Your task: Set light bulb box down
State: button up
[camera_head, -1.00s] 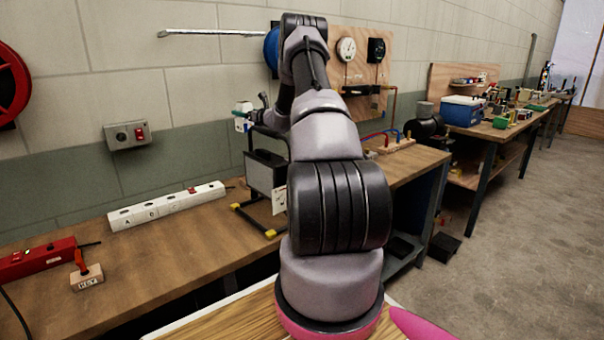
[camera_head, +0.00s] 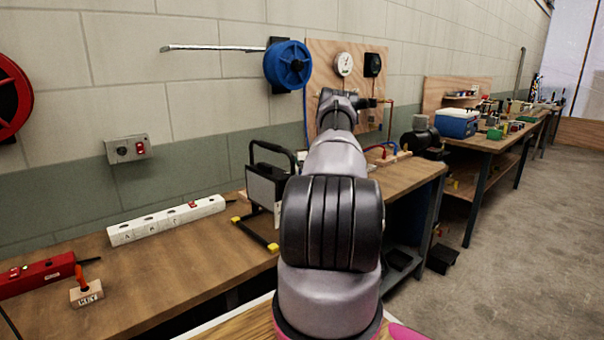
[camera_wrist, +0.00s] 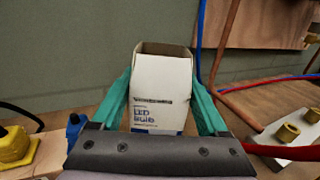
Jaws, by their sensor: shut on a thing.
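In the wrist view a white open-topped box (camera_wrist: 160,92) printed "LED Bulb" is held between the two green fingers of my gripper (camera_wrist: 163,105). The gripper is shut on its sides. The box looks upright, with the wooden bench top behind and below it; I cannot tell whether its base touches the bench. In the head view my arm covers the gripper and the box, and they are hidden behind it near the pegboard end of the bench.
A black work lamp (camera_head: 268,182) with yellow feet stands left of my arm. A white power strip (camera_head: 166,219) and a red unit (camera_head: 38,275) lie farther left. Red and blue pipes on a block (camera_head: 390,157) stand right; a white plate with brass fittings (camera_wrist: 292,134) is right of the box.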

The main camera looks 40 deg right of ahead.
jog(key=shift+f, duration=2.35)
jog(key=shift+f, duration=0.1)
jog(key=o, duration=1.2)
jog(key=shift+o, duration=0.2)
jog(key=shift+s+a, duration=0.1)
jog(key=shift+s, duration=0.15)
jog(key=v, duration=1.1)
jog(key=shift+s+a, duration=0.1)
jog(key=shift+s, duration=0.1)
